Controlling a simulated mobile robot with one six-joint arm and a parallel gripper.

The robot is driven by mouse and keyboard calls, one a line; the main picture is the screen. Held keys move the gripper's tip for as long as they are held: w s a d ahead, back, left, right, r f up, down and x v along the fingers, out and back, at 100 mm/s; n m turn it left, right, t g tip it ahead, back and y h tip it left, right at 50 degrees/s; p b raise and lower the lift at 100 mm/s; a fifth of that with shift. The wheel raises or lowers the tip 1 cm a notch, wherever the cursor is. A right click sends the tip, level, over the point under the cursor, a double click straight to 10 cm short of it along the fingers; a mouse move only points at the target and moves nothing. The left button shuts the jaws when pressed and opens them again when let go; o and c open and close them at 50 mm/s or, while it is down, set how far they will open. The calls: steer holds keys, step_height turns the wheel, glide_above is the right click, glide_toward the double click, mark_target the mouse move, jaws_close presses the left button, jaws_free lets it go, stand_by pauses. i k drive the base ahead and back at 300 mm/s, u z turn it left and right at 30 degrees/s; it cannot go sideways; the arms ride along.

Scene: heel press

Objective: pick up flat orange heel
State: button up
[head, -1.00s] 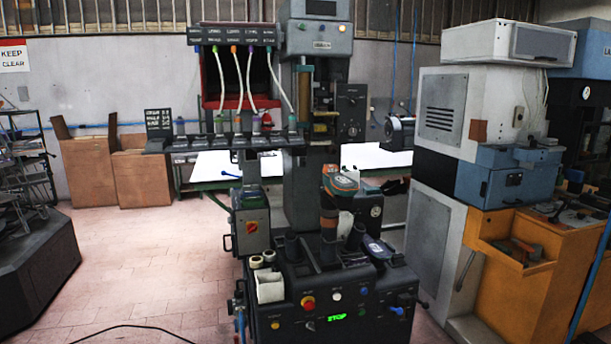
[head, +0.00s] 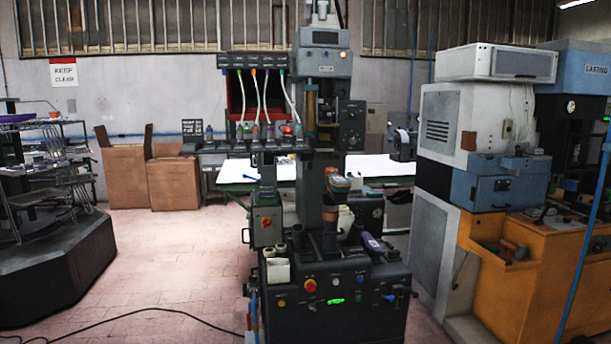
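I cannot pick out the flat orange heel with certainty. A small orange item (head: 54,115) sits on top of the wire rack at the far left, too small to identify. Another small orange piece (head: 521,251) lies in the recess of the orange bench at the right. The dark heel press (head: 320,270) stands in the middle. An orange-brown part (head: 330,214) shows on it, below an upper piece with an orange and green top (head: 340,182). My gripper is not in view.
The wire rack (head: 60,180) stands on a dark platform (head: 55,265) at the left. Cardboard boxes (head: 173,183) stand by the back wall. The orange bench (head: 520,300) and grey-white cabinet (head: 440,180) are at the right. The tiled floor (head: 150,265) left of the press is open, with a black cable.

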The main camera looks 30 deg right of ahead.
mark_target(328, 170)
steer(key=u, duration=0.3)
steer(key=i, duration=0.95)
steer(key=z, duration=0.3)
